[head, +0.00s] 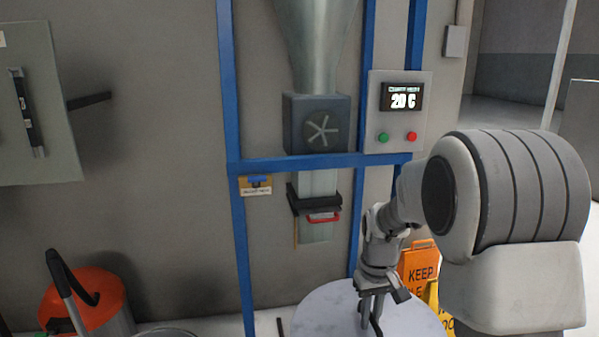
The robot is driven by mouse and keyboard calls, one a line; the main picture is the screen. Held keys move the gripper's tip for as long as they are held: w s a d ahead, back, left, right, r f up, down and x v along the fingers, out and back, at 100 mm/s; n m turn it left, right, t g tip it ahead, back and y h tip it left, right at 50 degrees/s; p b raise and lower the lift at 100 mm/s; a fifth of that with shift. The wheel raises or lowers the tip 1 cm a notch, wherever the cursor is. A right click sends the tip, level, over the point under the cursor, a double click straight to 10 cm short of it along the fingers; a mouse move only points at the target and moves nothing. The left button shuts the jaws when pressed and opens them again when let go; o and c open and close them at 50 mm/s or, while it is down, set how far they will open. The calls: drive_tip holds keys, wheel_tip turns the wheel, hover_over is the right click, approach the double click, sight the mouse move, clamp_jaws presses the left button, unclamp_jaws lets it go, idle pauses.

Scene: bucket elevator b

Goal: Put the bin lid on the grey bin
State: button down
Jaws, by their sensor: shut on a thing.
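The bin lid (320,312) is a large, round, pale grey marbled disc at the bottom centre of the head view. Its lower part is cut off by the picture edge. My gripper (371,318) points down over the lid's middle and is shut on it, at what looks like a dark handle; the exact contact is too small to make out. A curved grey rim (168,333) just shows at the bottom edge, left of the lid. It may be the grey bin, but I cannot tell. No other bin shows, and the lid hides what is under it.
A blue frame (238,170) stands behind the lid, carrying a metal chute (318,40) and control panel (398,105). An orange vacuum (90,300) stands lower left. Orange and yellow signs (418,265) stand behind my arm at right. A grey cabinet (40,120) hangs upper left.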

sight(365, 334)
drive_tip(key=r+m+p, duration=0.1)
drive_tip(key=s+a+r+m+p, duration=0.1)
drive_tip(key=r, duration=0.1)
drive_tip(key=shift+s, duration=0.3)
drive_tip(key=r+p, duration=0.1)
drive_tip(key=p, duration=0.3)
drive_tip(key=r+p, duration=0.2)
drive_tip(key=p, duration=0.1)
drive_tip(key=shift+s+r+p, duration=0.1)
drive_tip(key=shift+s+p, duration=0.2)
drive_tip(key=shift+p, duration=0.05)
drive_tip(key=r+p, duration=0.2)
drive_tip(key=p, duration=0.2)
drive_tip(key=s+r+p, duration=0.1)
drive_tip(key=r+p, duration=0.1)
drive_tip(key=p, duration=0.3)
drive_tip(key=shift+s, duration=0.2)
drive_tip(key=shift+a, duration=0.2)
